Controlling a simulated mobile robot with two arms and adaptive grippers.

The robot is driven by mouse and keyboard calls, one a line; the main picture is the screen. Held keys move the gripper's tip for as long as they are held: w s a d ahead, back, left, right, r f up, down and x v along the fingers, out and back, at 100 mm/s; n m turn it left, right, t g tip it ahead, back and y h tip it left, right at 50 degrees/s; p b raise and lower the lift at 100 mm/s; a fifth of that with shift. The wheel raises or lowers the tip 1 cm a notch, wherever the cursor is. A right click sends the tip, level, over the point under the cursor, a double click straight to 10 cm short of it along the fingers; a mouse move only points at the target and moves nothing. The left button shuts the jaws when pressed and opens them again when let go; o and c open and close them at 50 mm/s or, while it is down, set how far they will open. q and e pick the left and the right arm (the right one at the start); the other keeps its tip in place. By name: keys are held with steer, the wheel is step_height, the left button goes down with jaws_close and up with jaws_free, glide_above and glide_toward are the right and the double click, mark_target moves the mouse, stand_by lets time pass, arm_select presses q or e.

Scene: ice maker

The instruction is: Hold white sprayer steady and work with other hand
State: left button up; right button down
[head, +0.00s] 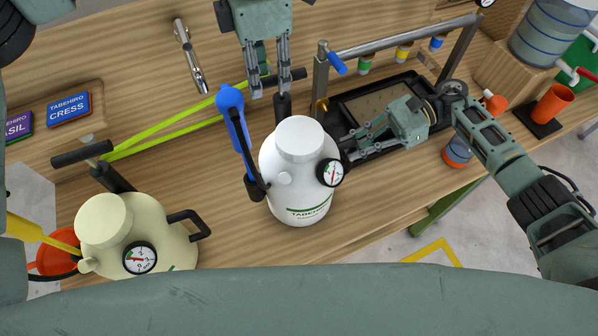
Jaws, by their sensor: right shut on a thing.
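The white sprayer (298,198) stands upright on the wooden bench in the middle of the head view, with a round gauge on its right side. Its black pump handle (299,74) is a T-bar above the white cap. My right gripper (350,151) reaches in from the right and is shut on the sprayer's right side by the gauge; its fingers mostly hide the handle there. My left gripper (270,96) comes down from the top edge, fingers apart, over the T-bar. I cannot tell whether they touch the bar.
A blue spray wand (236,118) stands close at the white sprayer's left. A cream sprayer (163,232) with a black handle stands at lower left. A black tray (408,82) under a metal rail lies behind my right gripper. Bench in front of the white sprayer is clear.

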arm_select(q)
steer(key=shift+f, duration=0.75)
jaws_close()
